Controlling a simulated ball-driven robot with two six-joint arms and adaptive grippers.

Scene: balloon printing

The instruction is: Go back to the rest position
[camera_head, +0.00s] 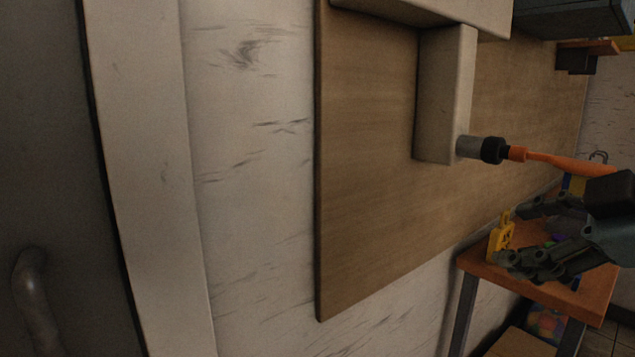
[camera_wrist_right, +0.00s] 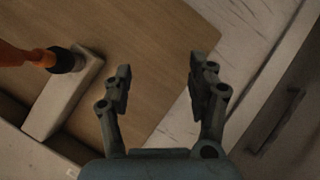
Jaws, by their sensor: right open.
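My right gripper (camera_head: 522,232) shows at the right of the head view, dark and open, with its fingers pointing left. In the right wrist view the same gripper (camera_wrist_right: 160,85) has its two fingers wide apart with nothing between them. An orange balloon (camera_head: 565,161) is attached to a dark nozzle (camera_head: 493,150) on a pale block fixture (camera_head: 442,95). The balloon also shows at the left edge of the wrist view (camera_wrist_right: 18,56), apart from the fingers. My left gripper is in neither view.
A wooden board (camera_head: 375,170) backs the fixture on a white, marked wall (camera_head: 250,150). A small orange-topped table (camera_head: 575,298) stands below, with a yellow object (camera_head: 500,238) near the gripper in the picture. A dark door with a handle (camera_head: 35,300) is at the left.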

